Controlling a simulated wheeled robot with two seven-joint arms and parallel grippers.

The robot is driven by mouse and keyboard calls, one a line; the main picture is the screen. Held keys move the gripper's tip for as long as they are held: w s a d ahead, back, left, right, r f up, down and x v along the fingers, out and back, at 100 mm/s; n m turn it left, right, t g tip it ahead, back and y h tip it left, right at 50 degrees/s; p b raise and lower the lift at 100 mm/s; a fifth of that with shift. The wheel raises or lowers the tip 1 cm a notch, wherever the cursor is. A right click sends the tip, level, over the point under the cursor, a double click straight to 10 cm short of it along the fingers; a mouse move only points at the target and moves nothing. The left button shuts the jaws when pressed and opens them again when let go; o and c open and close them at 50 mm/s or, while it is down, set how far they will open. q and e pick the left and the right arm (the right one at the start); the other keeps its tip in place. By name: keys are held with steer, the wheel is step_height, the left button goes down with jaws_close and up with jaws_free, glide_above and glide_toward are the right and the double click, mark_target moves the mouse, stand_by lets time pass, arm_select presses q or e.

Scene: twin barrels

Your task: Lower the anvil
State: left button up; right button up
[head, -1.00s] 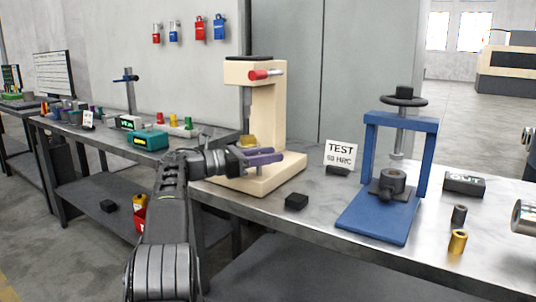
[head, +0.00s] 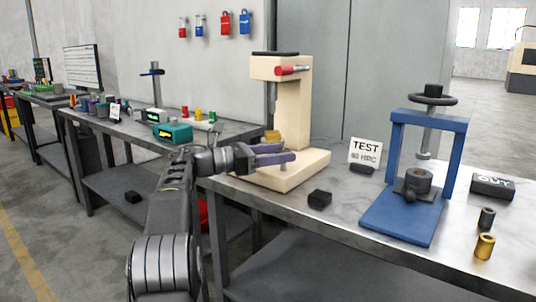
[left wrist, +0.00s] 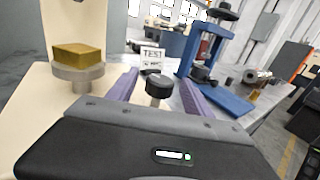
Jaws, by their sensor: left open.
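The cream bench tester (head: 294,112) has a red-tipped lever (head: 291,70) near its top. Its anvil (left wrist: 78,75) is a grey round plate with a brass-coloured block (left wrist: 78,54) on it in the left wrist view; the block (head: 272,135) also shows in the head view. My left gripper (head: 290,153) is open, with purple fingers, low in front of the tester. In the left wrist view, a black knob on a grey stem (left wrist: 157,92) shows between the fingers; I cannot tell whether they touch it. The anvil's lower part is hidden in the head view.
A TEST sign (head: 365,151), a blue press (head: 402,215), a black block (head: 319,199), a dark cylinder (head: 486,218), a brass cylinder (head: 484,246) and an OUT block (head: 492,185) stand on the bench. Its front middle is clear.

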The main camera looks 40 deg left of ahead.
arm_select(q)
steer(key=shift+v, duration=1.9)
